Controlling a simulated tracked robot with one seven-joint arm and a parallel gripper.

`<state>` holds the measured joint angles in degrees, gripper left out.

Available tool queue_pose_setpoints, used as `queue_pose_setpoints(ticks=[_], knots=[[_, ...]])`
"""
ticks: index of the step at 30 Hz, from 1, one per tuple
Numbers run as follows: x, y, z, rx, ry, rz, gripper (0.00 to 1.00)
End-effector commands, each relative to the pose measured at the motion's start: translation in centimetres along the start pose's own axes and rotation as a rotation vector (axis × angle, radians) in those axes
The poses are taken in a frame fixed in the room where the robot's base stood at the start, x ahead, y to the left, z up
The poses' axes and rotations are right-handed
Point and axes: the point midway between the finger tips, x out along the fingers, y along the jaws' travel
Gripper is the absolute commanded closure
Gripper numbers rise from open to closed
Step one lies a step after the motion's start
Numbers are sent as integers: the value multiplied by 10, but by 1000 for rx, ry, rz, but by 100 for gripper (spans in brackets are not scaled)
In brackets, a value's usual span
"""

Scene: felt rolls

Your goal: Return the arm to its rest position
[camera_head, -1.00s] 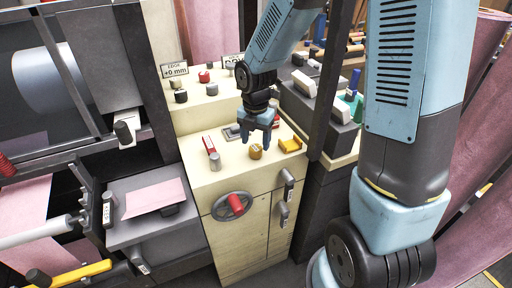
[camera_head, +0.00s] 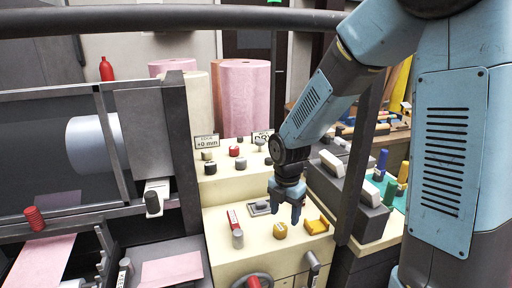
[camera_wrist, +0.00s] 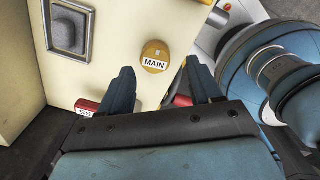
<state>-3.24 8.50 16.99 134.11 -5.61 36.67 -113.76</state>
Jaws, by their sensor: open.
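My gripper (camera_head: 287,209) hangs from my blue arm over the cream control panel (camera_head: 222,216). Its two fingers are apart with nothing between them. In the wrist view my gripper (camera_wrist: 159,92) shows open fingers, with the yellow knob labelled MAIN (camera_wrist: 155,56) just beyond them. In the head view the yellow knob (camera_head: 280,231) is on the panel just below the fingers, and a gap seems to lie between. A grey switch plate (camera_wrist: 70,28) is at the upper left of the wrist view.
A red-marked lever (camera_head: 234,222) and a yellow bracket (camera_head: 316,225) flank the knob. A dark post (camera_head: 356,185) stands close to the right of my gripper. The machine with a pale roll (camera_head: 96,143) is at left. Pink felt rolls (camera_head: 245,98) stand behind.

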Motion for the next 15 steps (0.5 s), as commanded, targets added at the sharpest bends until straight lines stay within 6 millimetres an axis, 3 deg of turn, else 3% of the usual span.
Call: queue_pose_setpoints(ticks=[15], knots=[[-115,-76,14,951,-97,178,36]])
